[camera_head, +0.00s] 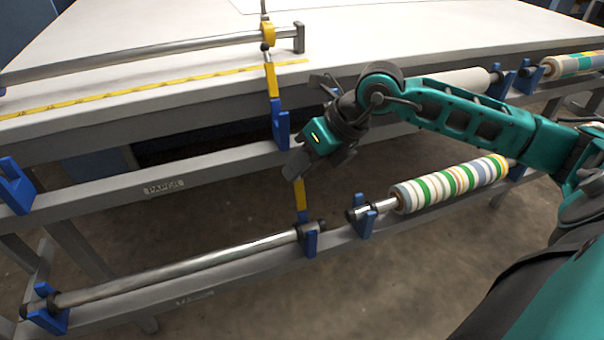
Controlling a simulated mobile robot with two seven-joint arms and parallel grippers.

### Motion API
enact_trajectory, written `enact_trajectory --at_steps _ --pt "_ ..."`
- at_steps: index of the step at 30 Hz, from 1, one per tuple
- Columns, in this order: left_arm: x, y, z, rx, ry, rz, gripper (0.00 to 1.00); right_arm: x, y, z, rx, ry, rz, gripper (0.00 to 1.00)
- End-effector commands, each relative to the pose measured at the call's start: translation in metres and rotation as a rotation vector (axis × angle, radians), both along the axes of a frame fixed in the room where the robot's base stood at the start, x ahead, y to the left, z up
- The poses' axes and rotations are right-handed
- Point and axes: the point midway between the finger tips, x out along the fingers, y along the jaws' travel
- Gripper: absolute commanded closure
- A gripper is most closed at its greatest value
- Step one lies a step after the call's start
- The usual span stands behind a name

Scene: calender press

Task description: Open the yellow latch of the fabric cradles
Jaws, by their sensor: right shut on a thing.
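A lower yellow latch (300,196) stands up from the blue cradle (309,238) at the right end of the bare lower bar. My right gripper (296,168) reaches down from the right and is shut on the top of this latch, which its fingers hide. A second yellow latch (271,80) stands upright on the blue cradle (280,125) of the middle rail, left of my gripper. My left gripper is not in view.
A bare metal bar (180,268) lies in the lower cradles. A striped fabric roll (450,185) lies right of my gripper. A white table (180,30) carries another bar (140,58) and a yellow measuring tape (150,90). Open floor (400,270) lies in front.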

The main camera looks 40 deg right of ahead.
Motion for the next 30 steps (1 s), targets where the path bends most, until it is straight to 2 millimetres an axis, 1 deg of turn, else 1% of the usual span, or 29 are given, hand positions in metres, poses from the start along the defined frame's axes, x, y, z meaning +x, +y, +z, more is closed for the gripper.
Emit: enact_trajectory --at_steps 1,4,9,10,15,17,25,28,30 --pt "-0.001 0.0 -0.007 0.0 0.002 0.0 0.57 -0.003 -0.001 -0.002 -0.011 0.0 0.002 1.0" --pt "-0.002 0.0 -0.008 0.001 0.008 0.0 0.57 -0.005 -0.001 0.001 -0.008 0.006 0.0 1.0" --pt "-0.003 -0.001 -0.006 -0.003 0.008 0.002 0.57 -0.007 0.0 0.001 -0.005 0.012 0.001 1.0" --pt "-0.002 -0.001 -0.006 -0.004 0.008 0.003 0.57 -0.007 0.0 0.001 -0.005 0.014 0.001 0.8" --pt "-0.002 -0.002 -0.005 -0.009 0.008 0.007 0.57 -0.006 0.001 0.001 -0.004 0.012 0.002 0.64" --pt "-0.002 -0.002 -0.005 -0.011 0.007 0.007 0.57 -0.006 0.001 0.001 -0.002 0.01 0.001 0.59" --pt "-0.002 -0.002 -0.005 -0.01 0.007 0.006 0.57 -0.006 0.0 0.003 -0.002 0.006 0.001 0.59" --pt "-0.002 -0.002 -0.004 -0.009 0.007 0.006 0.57 -0.009 -0.004 0.009 -0.005 0.006 -0.001 0.59" --pt "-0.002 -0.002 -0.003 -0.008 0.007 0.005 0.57 -0.012 -0.008 0.017 -0.005 0.006 -0.001 0.59"
